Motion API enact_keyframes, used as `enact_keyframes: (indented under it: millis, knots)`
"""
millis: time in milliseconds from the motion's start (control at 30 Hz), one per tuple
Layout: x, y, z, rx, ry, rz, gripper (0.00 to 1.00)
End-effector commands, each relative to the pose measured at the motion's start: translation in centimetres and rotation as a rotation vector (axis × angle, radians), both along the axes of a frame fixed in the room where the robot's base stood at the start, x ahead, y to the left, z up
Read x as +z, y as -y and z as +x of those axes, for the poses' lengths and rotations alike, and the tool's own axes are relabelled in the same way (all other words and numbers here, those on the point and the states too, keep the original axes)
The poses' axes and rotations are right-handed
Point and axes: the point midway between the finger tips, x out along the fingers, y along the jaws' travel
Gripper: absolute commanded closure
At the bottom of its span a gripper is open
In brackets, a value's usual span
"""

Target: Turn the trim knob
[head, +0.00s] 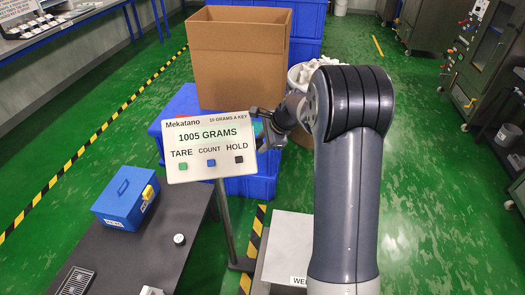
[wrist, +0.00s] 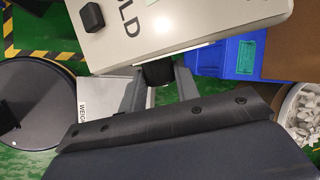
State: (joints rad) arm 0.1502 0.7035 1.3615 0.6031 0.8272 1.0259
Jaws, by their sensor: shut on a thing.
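The trim knob (wrist: 157,73) is a short black knob at the edge of the display panel in the wrist view. The panel (head: 211,146) reads 1005 GRAMS in the head view, with TARE, COUNT and HOLD keys; its edge and the HOLD key (wrist: 92,15) show in the wrist view. My gripper (wrist: 158,85) has its two grey fingers shut on the knob, one on each side. In the head view my gripper (head: 264,133) is at the panel's right edge, and the knob is hidden there.
A dark table (head: 125,262) at left carries a blue box (head: 124,203) and a small round white-topped part (head: 179,239). A cardboard box (head: 238,55) and blue crates (head: 245,186) stand behind the panel. A pale weighing platform (head: 290,240) is below. Green floor is open at right.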

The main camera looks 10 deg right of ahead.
Motion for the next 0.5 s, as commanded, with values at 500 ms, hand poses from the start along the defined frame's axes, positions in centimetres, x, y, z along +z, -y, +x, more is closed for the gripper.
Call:
enact_keyframes:
  millis: [500]
  knots:
    - [-0.26,-0.01,-0.23,-0.001,0.150,-0.006,0.93]
